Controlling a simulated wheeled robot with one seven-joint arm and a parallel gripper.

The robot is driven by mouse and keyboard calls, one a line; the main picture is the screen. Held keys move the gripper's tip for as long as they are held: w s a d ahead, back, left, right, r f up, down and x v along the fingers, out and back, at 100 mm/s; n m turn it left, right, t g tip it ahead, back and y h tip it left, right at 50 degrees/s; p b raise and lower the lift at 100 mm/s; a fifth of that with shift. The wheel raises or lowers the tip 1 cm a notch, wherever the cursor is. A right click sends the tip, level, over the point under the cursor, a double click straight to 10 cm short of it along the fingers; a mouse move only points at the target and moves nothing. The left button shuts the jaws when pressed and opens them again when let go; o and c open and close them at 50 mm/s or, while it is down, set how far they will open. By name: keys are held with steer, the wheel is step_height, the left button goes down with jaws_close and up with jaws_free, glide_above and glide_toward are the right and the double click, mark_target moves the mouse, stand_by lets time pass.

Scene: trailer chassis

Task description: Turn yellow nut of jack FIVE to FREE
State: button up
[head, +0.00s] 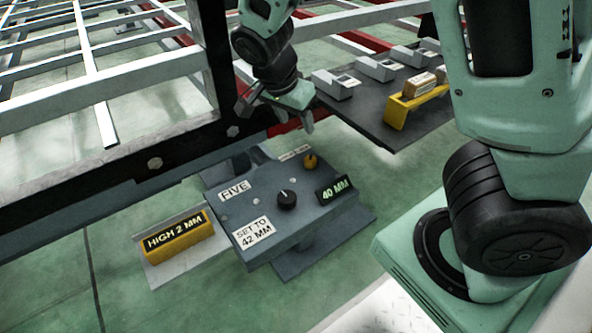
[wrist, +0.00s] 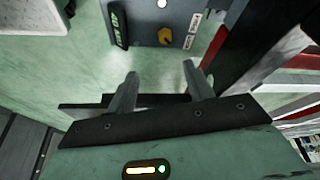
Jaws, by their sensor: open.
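The jack FIVE box (head: 262,212) is a blue-grey unit with a "FIVE" label. Its yellow nut (head: 310,161) sits near the back right corner, beside a small white label too small to read. The nut also shows in the wrist view (wrist: 165,38), at the top, beyond the gap between my fingers. A black knob (head: 287,200) with a white mark is in the middle of the box, and a display (head: 335,189) reads "40 MM". My gripper (head: 276,112) is open and empty, above and behind the box, apart from the nut.
A label reads "SET TO 42 MM" (head: 253,232). A yellow "HIGH 2 MM" sign (head: 174,237) stands left of the box. A black chassis beam (head: 120,172) runs close behind it. A dark shelf (head: 375,125) with grey blocks and a yellow holder (head: 416,102) is at right.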

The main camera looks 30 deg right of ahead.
steer(key=w+f, duration=0.1)
steer(key=f, duration=0.1)
steer(key=b, duration=1.2)
glide_toward(310, 159)
steer(key=shift+m, duration=0.3)
steer(key=x, duration=0.8)
steer(key=shift+f, duration=0.4)
steer(key=c, duration=1)
